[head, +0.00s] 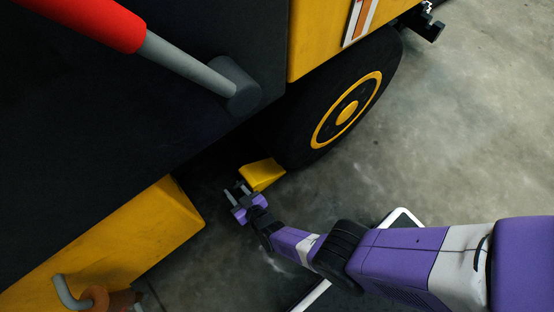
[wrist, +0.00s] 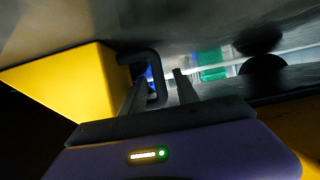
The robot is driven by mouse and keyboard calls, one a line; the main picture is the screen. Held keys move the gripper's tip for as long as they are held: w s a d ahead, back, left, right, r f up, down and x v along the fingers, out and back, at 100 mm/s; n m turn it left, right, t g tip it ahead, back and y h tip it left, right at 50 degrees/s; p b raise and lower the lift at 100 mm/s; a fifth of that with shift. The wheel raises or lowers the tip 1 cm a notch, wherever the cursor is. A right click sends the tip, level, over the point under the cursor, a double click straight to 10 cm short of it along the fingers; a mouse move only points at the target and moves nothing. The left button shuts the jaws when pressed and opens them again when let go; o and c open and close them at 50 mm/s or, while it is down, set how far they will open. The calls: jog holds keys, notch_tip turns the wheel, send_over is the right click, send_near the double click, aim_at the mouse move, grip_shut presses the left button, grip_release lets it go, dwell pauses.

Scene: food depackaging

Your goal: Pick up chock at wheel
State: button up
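The chock is a yellow wedge (head: 262,174) on the floor, beside the lower left of the black wheel (head: 345,110) with its yellow hub. In the wrist view the chock (wrist: 65,80) fills the left side, with a dark loop handle (wrist: 157,75) on its right side. My gripper (head: 236,191) is just left of the chock, its two fingers apart. In the wrist view the gripper (wrist: 162,85) has the handle's outer bar showing between its fingers. The left finger appears to overlap the loop. I cannot tell whether either finger touches it.
The dark and yellow vehicle body (head: 130,240) overhangs close to my gripper on the left and above. A red and grey cylinder (head: 190,65) runs along its side. A grey hook-shaped part (head: 68,295) is at lower left. Open concrete floor (head: 460,130) lies to the right.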

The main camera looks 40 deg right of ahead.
jog(key=shift+p+v, duration=0.9)
jog(key=shift+v, duration=0.2)
jog(key=p+v, duration=0.3)
jog(key=v, duration=0.1)
jog(key=shift+s+r, duration=0.15)
jog(key=shift+r, duration=0.05)
jog(key=shift+s+r+p, duration=0.2)
jog(key=shift+s+p, duration=0.25)
jog(key=shift+s, duration=0.25)
jog(key=p+v, duration=0.4)
jog(key=v, duration=0.3)
jog(key=shift+s+p, duration=0.3)
jog(key=shift+s, duration=0.05)
jog(key=shift+r, duration=0.1)
